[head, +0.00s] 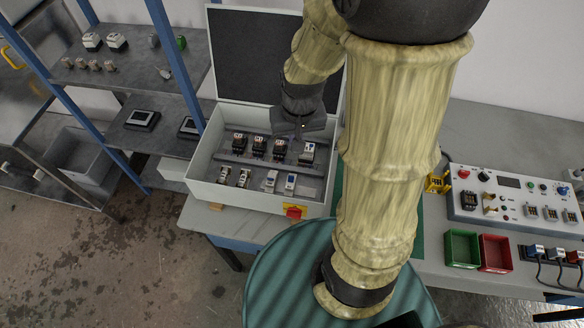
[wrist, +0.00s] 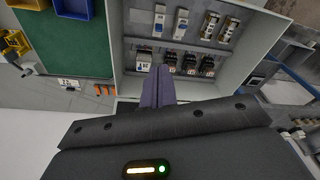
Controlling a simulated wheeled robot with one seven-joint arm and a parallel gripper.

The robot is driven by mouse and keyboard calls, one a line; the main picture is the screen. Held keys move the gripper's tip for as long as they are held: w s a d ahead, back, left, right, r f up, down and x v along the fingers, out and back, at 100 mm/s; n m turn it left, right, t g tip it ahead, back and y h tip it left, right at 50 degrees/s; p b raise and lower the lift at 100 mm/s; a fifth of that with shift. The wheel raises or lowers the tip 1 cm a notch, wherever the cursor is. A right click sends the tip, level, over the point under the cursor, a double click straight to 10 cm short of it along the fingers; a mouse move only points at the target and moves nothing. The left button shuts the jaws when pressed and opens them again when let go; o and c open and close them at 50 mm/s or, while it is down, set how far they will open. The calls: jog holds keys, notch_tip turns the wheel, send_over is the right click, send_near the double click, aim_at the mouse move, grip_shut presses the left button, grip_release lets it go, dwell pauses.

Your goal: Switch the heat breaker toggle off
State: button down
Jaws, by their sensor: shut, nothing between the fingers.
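An open grey control box (head: 200,192) stands on the bench with two rows of small devices inside. The lower row has two white breakers, one (head: 270,181) left of the other (head: 291,184), and two beige-and-dark units (head: 243,178). Labels are too small to tell which is the heat breaker. My gripper (head: 301,130) is over the back of the box. In the wrist view its fingers (wrist: 158,78) are shut and empty, overlapping the upper row's edge near the white unit (wrist: 143,62); contact cannot be told.
The raised dark lid (head: 262,50) stands behind the box, and box walls surround the devices. A red-and-yellow switch (head: 294,211) is on the front wall. Right are a control panel (head: 520,205), a green bin (head: 461,248) and a red bin (head: 496,252). A shelf rack (head: 128,65) stands left.

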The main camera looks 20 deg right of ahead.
aim_at(291, 179)
jog(key=w+d+f+m+g, duration=0.2)
jog(key=w+f, duration=0.6)
jog(key=f, duration=0.4)
jog(key=shift+d+m+g+b, duration=0.4)
jog(key=shift+d+m, duration=0.2)
jog(key=shift+m, duration=0.6)
jog(key=f, duration=0.3)
jog(key=f+p, duration=0.1)
jog(key=f, duration=0.2)
jog(key=s+f+p, duration=0.1)
jog(key=f, duration=0.2)
jog(key=shift+a, duration=0.25)
jog(key=shift+s+a+f+p, duration=0.1)
jog(key=shift+s+f+p, duration=0.05)
jog(key=shift+f+p, duration=0.3)
jog(key=s, duration=0.1)
jog(key=s+a+r+p, duration=0.1)
jog(key=s+r+p, duration=0.1)
jog(key=shift+a, duration=0.35)
jog(key=shift+w+f, duration=0.1)
jog(key=shift+f, duration=0.05)
jog(key=shift+w, duration=0.2)
